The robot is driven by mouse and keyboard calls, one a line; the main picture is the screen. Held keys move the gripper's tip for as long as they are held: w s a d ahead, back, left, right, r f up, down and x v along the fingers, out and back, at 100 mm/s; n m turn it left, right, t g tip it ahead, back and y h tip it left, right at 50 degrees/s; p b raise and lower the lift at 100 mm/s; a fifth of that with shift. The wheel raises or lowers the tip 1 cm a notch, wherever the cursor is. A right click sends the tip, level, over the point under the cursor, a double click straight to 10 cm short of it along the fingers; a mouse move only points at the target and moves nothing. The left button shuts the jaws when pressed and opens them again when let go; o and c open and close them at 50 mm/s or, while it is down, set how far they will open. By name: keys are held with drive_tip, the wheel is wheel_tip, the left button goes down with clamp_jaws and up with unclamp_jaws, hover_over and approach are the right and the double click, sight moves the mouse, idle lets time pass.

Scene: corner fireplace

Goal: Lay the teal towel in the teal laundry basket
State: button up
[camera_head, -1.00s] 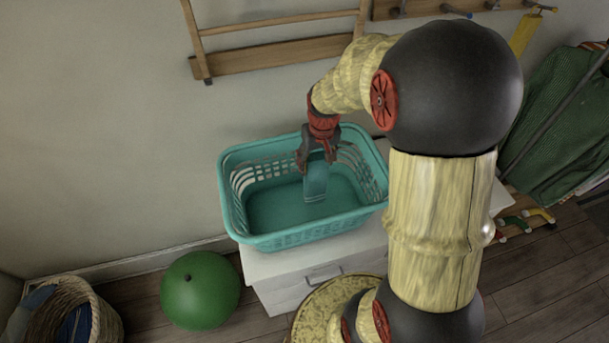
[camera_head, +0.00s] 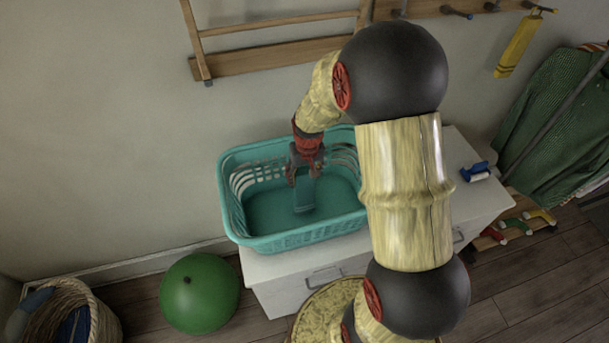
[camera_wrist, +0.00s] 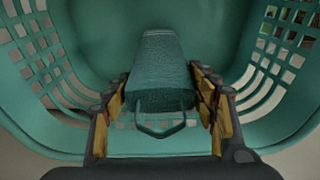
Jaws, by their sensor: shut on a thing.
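The teal laundry basket (camera_head: 288,241) stands upright on a white cabinet against the wall. My gripper (camera_head: 305,178) points down inside the basket's opening. It is shut on the rolled or folded teal towel (camera_head: 305,194), which hangs below the fingers within the basket walls. In the wrist view the towel (camera_wrist: 160,75) lies between the two fingers of my gripper (camera_wrist: 160,105), with a small loop at its near end. The basket wall (camera_wrist: 45,60) surrounds it there. I cannot tell whether the towel touches the basket floor.
The white cabinet (camera_head: 468,200) has bare top to the right, with a blue object (camera_head: 475,171) on it. A wooden rack (camera_head: 270,55) hangs on the wall behind. A green ball (camera_head: 199,292) and a wicker basket (camera_head: 98,310) are on the floor at left.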

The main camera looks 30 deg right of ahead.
drive_tip(key=shift+f, duration=0.15)
drive_tip(key=o, duration=1.8)
drive_tip(key=shift+o, duration=0.2)
wheel_tip(320, 180, up, 12)
drive_tip(key=s+p, duration=0.1)
drive_tip(key=s, duration=0.1)
drive_tip(key=s+a+r+n+t, duration=0.3)
drive_tip(key=s+a+r, duration=1.1)
drive_tip(key=s+r, duration=0.2)
drive_tip(key=shift+s+r+t, duration=0.4)
drive_tip(key=shift+s, duration=0.75)
